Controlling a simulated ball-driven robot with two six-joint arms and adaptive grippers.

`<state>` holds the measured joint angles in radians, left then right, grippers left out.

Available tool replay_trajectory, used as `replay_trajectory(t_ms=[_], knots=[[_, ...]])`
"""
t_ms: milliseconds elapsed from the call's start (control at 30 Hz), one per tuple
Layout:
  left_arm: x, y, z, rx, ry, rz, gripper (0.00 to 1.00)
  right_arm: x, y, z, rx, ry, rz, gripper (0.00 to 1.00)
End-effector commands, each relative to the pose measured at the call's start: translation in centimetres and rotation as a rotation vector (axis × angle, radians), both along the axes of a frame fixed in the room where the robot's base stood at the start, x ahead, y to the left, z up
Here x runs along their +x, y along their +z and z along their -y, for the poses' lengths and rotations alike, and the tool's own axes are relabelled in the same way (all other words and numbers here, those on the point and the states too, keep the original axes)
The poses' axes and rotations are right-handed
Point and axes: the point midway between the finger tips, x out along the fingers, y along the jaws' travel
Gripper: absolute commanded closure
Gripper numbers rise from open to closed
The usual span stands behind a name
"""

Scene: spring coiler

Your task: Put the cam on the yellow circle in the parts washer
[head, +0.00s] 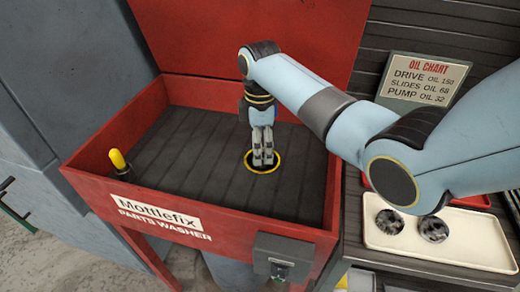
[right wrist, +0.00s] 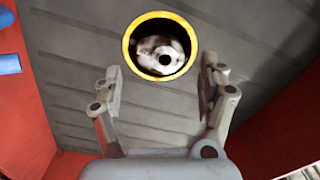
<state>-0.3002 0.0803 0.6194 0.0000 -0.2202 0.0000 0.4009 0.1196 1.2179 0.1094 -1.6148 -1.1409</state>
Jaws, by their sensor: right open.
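The cam (right wrist: 161,55), a mottled grey-white metal disc with a dark hole, lies inside the yellow circle (right wrist: 194,46) in the right wrist view. The yellow circle (head: 281,164) is on the dark ribbed floor of the red parts washer (head: 245,226). My right gripper (head: 263,161) points down over the circle and hides most of the cam in the head view. In the right wrist view its fingers (right wrist: 162,84) are spread apart with nothing between them, and the cam is beyond the fingertips. My left gripper is not in view.
A cream tray (head: 475,250) at the right holds two dark mottled round parts (head: 390,222). A red tray (head: 470,200) shows behind it, partly hidden by my arm. A yellow-tipped knob (head: 117,158) stands at the washer's left edge. The washer floor around the circle is clear.

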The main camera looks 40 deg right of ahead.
Motion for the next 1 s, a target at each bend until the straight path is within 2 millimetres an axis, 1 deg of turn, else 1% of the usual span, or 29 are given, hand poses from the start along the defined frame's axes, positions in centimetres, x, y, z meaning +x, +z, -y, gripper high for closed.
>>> replay_trajectory(t_ms=[33, 200, 300, 400, 500, 600, 1000], knots=[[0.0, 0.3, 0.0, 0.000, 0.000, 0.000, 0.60, 0.1, 1.4, 0.0, -0.001, 0.000, 0.005, 0.24], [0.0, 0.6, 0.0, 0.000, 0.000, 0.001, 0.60, 0.1, 5.3, 0.0, -0.002, -0.001, 0.006, 0.24], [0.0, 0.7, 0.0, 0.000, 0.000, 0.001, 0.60, 0.1, 7.1, 0.0, -0.001, -0.001, 0.004, 0.24], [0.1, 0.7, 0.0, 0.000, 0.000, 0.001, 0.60, 0.1, 8.3, 0.0, 0.000, -0.001, 0.003, 0.24], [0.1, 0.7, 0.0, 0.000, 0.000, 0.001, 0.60, 0.1, 9.0, 0.0, 0.000, 0.000, 0.001, 0.24], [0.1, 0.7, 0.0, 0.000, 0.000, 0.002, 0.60, 0.0, 9.2, 0.0, 0.000, 0.000, 0.000, 0.24], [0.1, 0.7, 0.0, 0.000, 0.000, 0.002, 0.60, 0.1, 9.2, 0.0, 0.000, 0.000, 0.001, 0.24]])
